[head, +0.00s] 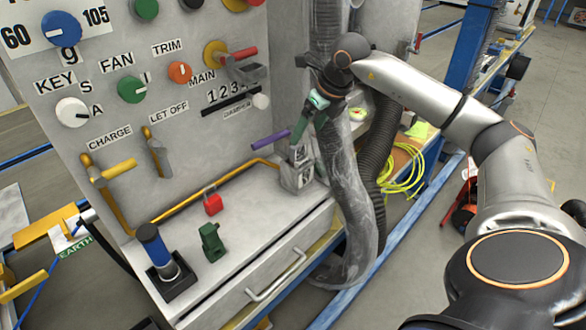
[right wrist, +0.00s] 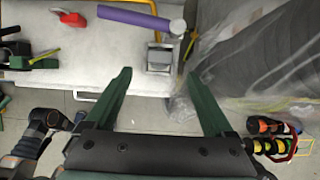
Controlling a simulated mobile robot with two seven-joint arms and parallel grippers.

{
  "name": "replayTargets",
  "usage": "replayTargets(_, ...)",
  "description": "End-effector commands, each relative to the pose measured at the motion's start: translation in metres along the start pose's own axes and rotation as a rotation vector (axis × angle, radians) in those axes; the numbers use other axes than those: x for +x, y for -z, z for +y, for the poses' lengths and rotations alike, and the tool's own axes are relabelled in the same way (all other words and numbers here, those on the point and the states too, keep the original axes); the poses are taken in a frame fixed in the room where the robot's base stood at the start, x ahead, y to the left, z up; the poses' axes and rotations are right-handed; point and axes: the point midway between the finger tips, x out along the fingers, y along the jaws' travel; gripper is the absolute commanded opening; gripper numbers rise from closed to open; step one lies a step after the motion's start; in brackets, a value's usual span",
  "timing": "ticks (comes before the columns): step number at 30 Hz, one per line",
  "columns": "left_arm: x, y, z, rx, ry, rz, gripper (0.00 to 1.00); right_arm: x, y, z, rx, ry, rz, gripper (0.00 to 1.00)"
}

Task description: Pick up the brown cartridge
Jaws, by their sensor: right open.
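I cannot make out a brown cartridge in either view. My right gripper (head: 299,136) hangs over the back right of the bench. In the right wrist view its two green fingers (right wrist: 160,76) are apart, with nothing held between them. A grey slotted block (head: 297,178) stands below the fingers in the head view. In the right wrist view the block (right wrist: 160,58) shows between and beyond the fingertips. A purple rod (head: 270,141) lies to the left of the fingers. My left gripper is not in view.
A control panel (head: 190,90) rises behind. A plastic-wrapped hose (head: 350,185) hangs close right of the gripper. The bench's middle front is bare.

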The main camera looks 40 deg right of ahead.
Motion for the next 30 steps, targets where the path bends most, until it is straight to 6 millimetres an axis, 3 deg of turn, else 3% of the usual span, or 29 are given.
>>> replayTargets(3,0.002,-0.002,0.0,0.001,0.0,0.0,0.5,0.022,0.0,0.001,-0.001,-0.003,0.001,0.88)
replayTargets(11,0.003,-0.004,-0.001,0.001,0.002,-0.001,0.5,0.044,-0.001,0.001,0.0,-0.003,-0.002,0.88)
replayTargets(19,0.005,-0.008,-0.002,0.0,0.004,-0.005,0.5,0.083,0.0,0.0,0.0,-0.004,0.0,0.88)
replayTargets(29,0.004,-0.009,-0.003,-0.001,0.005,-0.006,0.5,0.09,-0.001,0.0,-0.001,-0.003,-0.002,0.88)
replayTargets(30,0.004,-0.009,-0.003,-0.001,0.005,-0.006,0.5,0.09,-0.001,0.0,-0.001,-0.003,-0.002,0.83)
